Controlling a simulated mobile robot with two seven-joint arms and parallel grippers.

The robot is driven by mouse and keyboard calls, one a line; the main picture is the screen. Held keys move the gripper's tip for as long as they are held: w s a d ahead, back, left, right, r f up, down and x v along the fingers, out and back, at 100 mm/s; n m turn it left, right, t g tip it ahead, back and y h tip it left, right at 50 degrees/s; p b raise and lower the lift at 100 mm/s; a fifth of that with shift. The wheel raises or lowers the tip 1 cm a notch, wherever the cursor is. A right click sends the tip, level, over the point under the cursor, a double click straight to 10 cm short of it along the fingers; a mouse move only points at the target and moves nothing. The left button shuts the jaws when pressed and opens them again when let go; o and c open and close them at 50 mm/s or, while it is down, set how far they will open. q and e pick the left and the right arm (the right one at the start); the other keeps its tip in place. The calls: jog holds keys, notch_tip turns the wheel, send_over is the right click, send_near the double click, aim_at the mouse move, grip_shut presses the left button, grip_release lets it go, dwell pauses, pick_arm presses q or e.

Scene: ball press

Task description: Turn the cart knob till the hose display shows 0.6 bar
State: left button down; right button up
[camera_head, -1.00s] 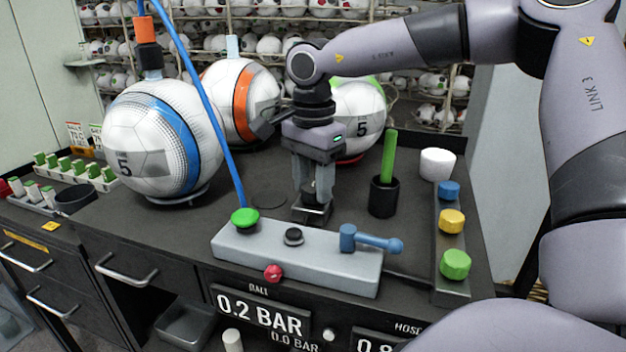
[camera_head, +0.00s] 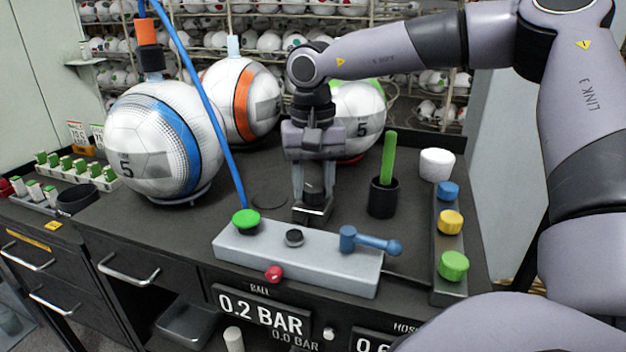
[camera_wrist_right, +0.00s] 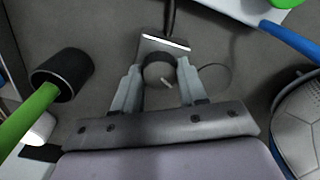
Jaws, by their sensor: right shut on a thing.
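The dark round cart knob (camera_head: 314,194) stands on a small metal block behind the grey valve block. My right gripper (camera_head: 312,200) comes down from above and is shut on it. In the right wrist view the knob (camera_wrist_right: 158,72), with a pale mark on top, sits between the two fingers. The hose display (camera_head: 372,343) is at the bottom edge, partly covered by my arm; its reading looks like 0.6, with the end hidden. My left gripper is not in view.
The grey valve block (camera_head: 290,262) has a green cap, a black knob, a red knob and a blue lever (camera_head: 370,241). The ball display (camera_head: 260,310) reads 0.2 BAR. A black cup (camera_head: 383,200) with a green stick is right of my gripper. Balls stand behind.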

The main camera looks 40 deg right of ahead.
aim_at(313, 188)
jog(key=shift+n, duration=1.1)
jog(key=o, duration=1.1)
jog(key=shift+c, duration=0.2)
jog(key=shift+r, duration=3.6)
